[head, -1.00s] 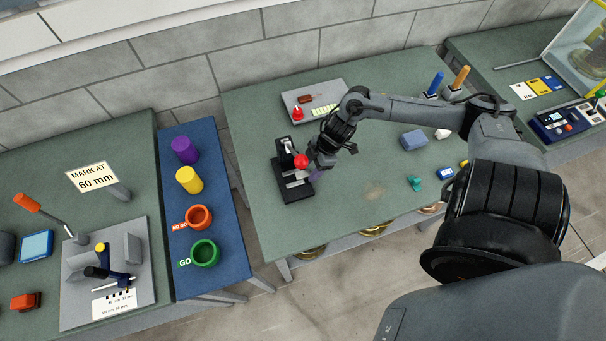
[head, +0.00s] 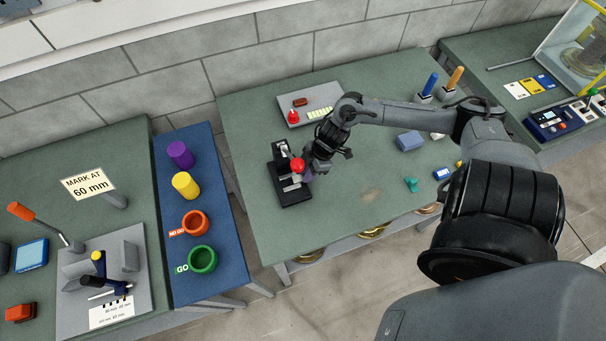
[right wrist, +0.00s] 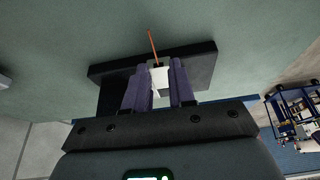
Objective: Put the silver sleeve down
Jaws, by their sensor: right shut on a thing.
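My right gripper (head: 306,176) is at the right side of a small black fixture (head: 296,198) with a red ball knob (head: 297,165), on the middle green table. In the right wrist view, its two purple fingers (right wrist: 160,90) are closed on a small pale, silvery piece, which I take to be the silver sleeve (right wrist: 160,76). The fixture's black base (right wrist: 200,68) lies just beyond the fingertips. Whether the sleeve touches the fixture is hard to tell. In the head view the sleeve is mostly hidden by the gripper. My left gripper is in neither current view.
A grey tray (head: 325,97) with small parts lies behind the fixture. A blue block (head: 410,141), a teal piece (head: 411,184) and two upright handles, blue (head: 431,83) and orange (head: 455,76), stand to the right. The table's front middle is clear. A blue stand (head: 216,255) with coloured cups is left.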

